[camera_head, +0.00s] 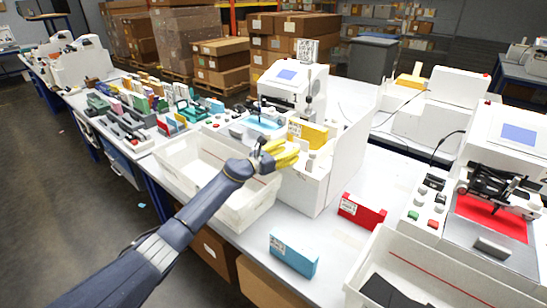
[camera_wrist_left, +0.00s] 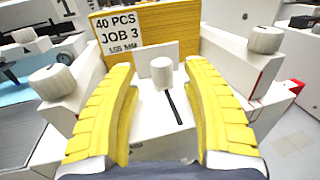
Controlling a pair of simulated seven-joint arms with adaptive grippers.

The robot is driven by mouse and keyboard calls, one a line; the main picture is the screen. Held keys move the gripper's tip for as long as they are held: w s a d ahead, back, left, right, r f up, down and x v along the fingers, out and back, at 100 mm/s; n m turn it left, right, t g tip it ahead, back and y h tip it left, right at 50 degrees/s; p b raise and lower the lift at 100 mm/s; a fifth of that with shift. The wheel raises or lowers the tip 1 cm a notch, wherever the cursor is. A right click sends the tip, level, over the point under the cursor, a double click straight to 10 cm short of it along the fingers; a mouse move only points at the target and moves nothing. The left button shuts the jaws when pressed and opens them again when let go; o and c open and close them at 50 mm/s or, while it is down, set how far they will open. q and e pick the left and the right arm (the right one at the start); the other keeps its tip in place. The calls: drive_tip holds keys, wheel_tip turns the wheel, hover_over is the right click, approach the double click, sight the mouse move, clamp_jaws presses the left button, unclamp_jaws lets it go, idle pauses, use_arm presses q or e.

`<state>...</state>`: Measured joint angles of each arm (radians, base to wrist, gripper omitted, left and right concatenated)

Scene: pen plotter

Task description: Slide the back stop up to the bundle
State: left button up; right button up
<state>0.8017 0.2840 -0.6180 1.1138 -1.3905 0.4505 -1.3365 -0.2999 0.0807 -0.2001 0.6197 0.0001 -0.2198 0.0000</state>
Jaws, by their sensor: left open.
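The bundle is a yellow stack (camera_wrist_left: 165,22) with a white label reading "40 PCS JOB 3". It also shows in the head view (camera_head: 316,136), in the white plotter's feeder. The back stop, a small white plate with a pale round knob (camera_wrist_left: 162,71), stands upright in front of the bundle in the left wrist view. A dark slot (camera_wrist_left: 173,108) runs from it toward me. Any gap between plate and bundle is hard to judge. My left gripper (camera_head: 281,153) has its yellow fingers spread, one on each side of the knob in the wrist view (camera_wrist_left: 160,78). My right gripper is out of view.
White guides with knobs (camera_wrist_left: 53,81) (camera_wrist_left: 264,39) flank the bundle. A white bin (camera_head: 183,157) stands beside the plotter in the head view. A blue box (camera_head: 293,256) and a red box (camera_head: 361,210) rest on the table. A second plotter (camera_head: 509,140) is at the right.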

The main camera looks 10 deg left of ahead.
use_arm(q)
drive_tip(key=v, duration=0.7)
drive_tip(key=shift+s+a, duration=0.2)
drive_tip(key=shift+o, duration=0.3)
